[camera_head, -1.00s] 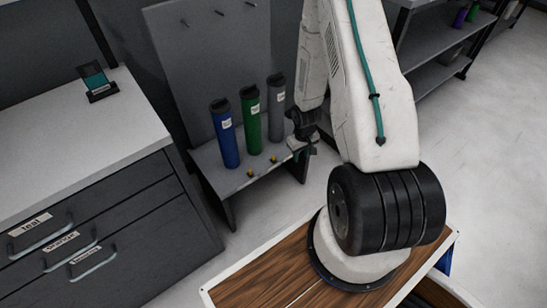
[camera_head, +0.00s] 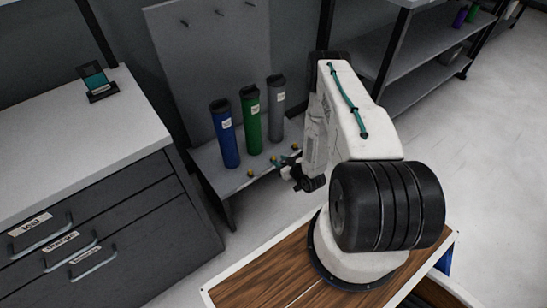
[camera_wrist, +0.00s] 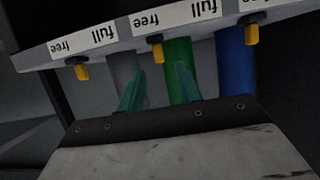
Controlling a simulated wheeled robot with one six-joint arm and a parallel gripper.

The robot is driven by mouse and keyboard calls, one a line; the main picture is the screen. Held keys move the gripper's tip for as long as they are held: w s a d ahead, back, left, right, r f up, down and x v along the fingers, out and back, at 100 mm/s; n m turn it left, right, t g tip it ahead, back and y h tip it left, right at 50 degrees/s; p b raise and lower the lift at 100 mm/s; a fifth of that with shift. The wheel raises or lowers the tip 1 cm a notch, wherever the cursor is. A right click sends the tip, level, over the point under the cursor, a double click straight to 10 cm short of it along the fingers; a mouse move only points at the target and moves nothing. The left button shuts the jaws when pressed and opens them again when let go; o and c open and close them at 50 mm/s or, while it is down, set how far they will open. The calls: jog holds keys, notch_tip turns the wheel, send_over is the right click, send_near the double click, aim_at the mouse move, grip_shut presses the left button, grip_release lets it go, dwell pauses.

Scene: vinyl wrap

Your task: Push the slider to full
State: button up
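A shelf edge carries upside-down "free" and "full" labels and three yellow sliders in the wrist view: left (camera_wrist: 82,72), middle (camera_wrist: 158,53) and right (camera_wrist: 251,35). The left slider sits about midway along its label, the middle one somewhat nearer "free". The right one is by "free"; its "full" end is out of view. In the head view, sliders show at the blue tube (camera_head: 250,172) and green tube (camera_head: 273,158). My gripper (camera_wrist: 160,90) has two teal fingers apart with nothing between them, below the left and middle sliders in the picture. Contact with a slider is not visible.
Blue (camera_head: 225,134), green (camera_head: 251,120) and grey (camera_head: 275,108) tubes stand on the shelf (camera_head: 207,157) against a back panel. A drawer cabinet (camera_head: 120,200) is at left, a shelving rack (camera_head: 420,50) at right. Open floor lies between.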

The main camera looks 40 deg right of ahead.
aim_at(274, 156)
jog(key=x, duration=0.6)
jog(key=shift+s, duration=0.1)
grip_shut()
